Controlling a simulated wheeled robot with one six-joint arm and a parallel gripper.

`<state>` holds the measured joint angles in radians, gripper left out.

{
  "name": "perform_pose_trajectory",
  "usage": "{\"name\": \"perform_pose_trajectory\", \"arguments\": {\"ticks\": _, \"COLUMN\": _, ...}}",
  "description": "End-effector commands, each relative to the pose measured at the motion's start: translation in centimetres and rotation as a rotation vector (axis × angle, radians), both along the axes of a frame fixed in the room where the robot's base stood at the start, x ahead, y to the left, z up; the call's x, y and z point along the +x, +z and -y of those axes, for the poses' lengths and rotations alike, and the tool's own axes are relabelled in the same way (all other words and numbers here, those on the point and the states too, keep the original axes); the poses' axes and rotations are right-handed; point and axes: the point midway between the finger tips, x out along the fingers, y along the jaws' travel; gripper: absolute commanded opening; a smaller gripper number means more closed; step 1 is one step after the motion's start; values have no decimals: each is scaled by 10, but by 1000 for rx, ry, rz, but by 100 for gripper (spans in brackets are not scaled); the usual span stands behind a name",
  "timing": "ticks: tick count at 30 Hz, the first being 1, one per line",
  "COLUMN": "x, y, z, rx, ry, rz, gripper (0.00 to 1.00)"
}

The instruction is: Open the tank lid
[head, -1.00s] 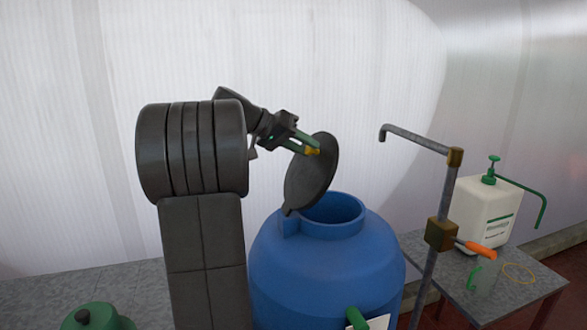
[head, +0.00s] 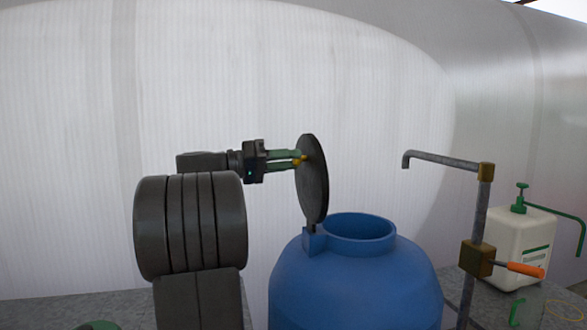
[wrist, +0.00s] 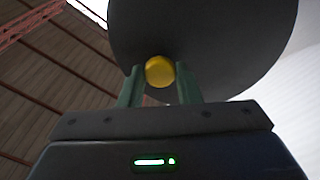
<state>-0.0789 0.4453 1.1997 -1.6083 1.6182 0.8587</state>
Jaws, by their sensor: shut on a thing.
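The blue tank (head: 355,280) stands in the lower middle of the head view, its round mouth uncovered. The dark round lid (head: 316,185) stands nearly upright on its hinge at the left of the mouth. My gripper (head: 302,158) is shut on the yellow knob (wrist: 160,71) of the lid, reaching it from the left. In the wrist view the knob sits between the two green fingers, with the lid (wrist: 205,35) filling the top behind it. The tank is not seen in the wrist view.
A grey standpipe (head: 478,225) with an orange-handled valve (head: 525,269) rises right of the tank. A white sprayer bottle (head: 520,245) stands on a grey table at the right. The space above the tank mouth is clear.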

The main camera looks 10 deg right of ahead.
Motion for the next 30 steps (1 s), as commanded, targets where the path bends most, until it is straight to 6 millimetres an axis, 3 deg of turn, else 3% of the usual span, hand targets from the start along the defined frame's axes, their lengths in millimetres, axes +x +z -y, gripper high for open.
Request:
{"name": "perform_pose_trajectory", "arguments": {"ticks": 14, "x": 0, "y": 0, "z": -2, "rx": -16, "ry": 0, "rz": 0, "gripper": 0}}
{"name": "perform_pose_trajectory", "arguments": {"ticks": 15, "x": 0, "y": 0, "z": -2, "rx": -16, "ry": 0, "rz": 0, "gripper": 32}}
{"name": "perform_pose_trajectory", "arguments": {"ticks": 18, "x": 0, "y": 0, "z": -2, "rx": -16, "ry": 0, "rz": 0, "gripper": 52}}
{"name": "perform_pose_trajectory", "arguments": {"ticks": 30, "x": 0, "y": -2, "z": -10, "rx": -14, "ry": 1, "rz": -1, "gripper": 52}}
